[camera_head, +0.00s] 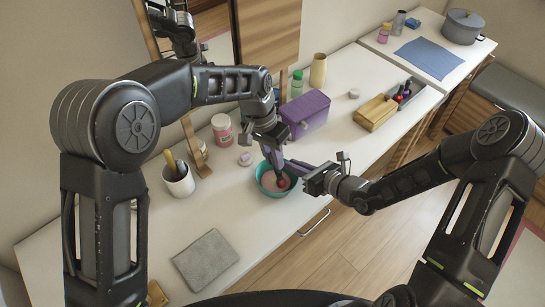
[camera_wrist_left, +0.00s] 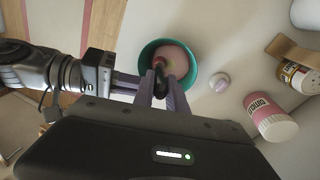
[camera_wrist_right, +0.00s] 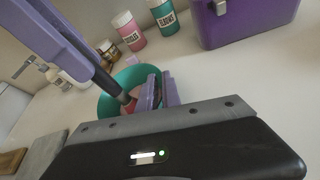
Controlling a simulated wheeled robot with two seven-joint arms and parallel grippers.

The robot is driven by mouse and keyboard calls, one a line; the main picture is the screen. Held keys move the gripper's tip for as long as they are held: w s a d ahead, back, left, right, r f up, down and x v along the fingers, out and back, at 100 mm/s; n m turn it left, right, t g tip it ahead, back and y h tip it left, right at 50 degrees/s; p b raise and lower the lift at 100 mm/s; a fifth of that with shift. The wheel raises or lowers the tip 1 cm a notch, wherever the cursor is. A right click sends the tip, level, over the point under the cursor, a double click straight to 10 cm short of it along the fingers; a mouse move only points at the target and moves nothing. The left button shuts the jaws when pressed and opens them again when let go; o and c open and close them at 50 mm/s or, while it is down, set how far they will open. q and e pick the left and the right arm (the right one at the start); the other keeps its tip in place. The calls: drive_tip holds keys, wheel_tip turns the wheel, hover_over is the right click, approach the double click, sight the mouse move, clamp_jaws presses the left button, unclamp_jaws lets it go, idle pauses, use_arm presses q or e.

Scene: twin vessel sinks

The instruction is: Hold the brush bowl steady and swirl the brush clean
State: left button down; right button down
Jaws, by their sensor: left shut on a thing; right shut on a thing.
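The teal brush bowl (camera_head: 262,183) stands on the white counter near its front edge, with pinkish liquid inside. It also shows in the left wrist view (camera_wrist_left: 194,76) and the right wrist view (camera_wrist_right: 112,88). My left gripper (camera_head: 275,157) points down over the bowl, shut on the brush. The brush's dark handle (camera_wrist_left: 160,78) shows between the fingers, and its reddish head (camera_head: 283,184) is down inside the bowl. My right gripper (camera_head: 298,168) comes from the right, shut on the bowl's near rim. The fingers partly hide the brush and the rim.
A small pale round item (camera_head: 245,159), a pink-labelled jar (camera_head: 222,130) and a cup of tools (camera_head: 179,179) stand left of the bowl. A purple box (camera_head: 306,113) is behind it. A grey cloth (camera_head: 205,260) lies at front left. Counter between cloth and bowl is clear.

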use_arm(q)
drive_tip(key=shift+w+d, duration=0.45)
drive_tip(key=shift+w, duration=0.3)
drive_tip(key=shift+w+f, duration=0.1)
drive_tip(key=shift+w+a, duration=0.25)
drive_tip(key=shift+w, duration=0.5)
drive_tip(key=shift+w+a, duration=0.45)
drive_tip(key=shift+a, duration=0.3)
